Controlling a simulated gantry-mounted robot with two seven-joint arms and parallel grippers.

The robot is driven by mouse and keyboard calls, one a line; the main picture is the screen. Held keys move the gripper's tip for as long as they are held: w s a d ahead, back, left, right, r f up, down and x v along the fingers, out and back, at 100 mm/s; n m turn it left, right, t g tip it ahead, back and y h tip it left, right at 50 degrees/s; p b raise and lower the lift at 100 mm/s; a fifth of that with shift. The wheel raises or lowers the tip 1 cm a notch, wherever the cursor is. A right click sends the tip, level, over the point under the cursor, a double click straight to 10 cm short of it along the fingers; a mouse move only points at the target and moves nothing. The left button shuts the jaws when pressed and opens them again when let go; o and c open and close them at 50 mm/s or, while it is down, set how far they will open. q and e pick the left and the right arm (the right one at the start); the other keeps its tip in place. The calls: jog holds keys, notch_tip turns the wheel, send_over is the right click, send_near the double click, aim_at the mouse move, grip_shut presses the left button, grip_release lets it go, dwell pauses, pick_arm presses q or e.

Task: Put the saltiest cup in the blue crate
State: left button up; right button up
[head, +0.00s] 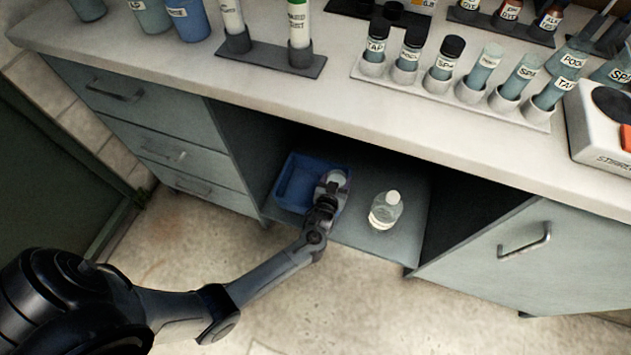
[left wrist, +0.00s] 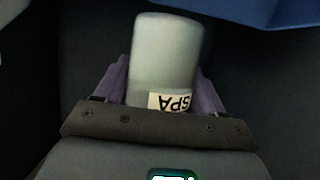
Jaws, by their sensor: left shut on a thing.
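My left gripper (head: 331,188) is shut on a pale grey-green cup labelled SPA (left wrist: 165,60), which is between the two fingers in the left wrist view. In the head view the cup's pale top (head: 336,178) shows at the right end of the blue crate (head: 292,183). The crate sits on the low shelf under the counter. Its blue edge (left wrist: 262,12) is at the top right of the left wrist view, apart from the cup in that picture. The head view does not tell the cup's height over the crate. My right gripper is not in view.
A clear bottle (head: 386,211) stands on the shelf (head: 350,235) right of the crate. The counter edge overhangs the opening; drawers (head: 165,150) flank it left and a cabinet door (head: 540,260) right. Labelled cups (head: 187,22), a vial rack (head: 460,90) and a white device (head: 595,140) crowd the counter.

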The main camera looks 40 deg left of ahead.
pick_arm(q)
jog(key=a+f+b, duration=0.8)
jog(key=a+f, duration=0.1)
jog(key=shift+s+a+f, duration=0.25)
jog(key=shift+a+f, duration=0.05)
jog(key=shift+f, duration=0.1)
jog(key=shift+f, duration=0.15)
jog(key=shift+f+b, duration=0.5)
jog(key=o, duration=1.2)
jog(key=shift+c, duration=0.2)
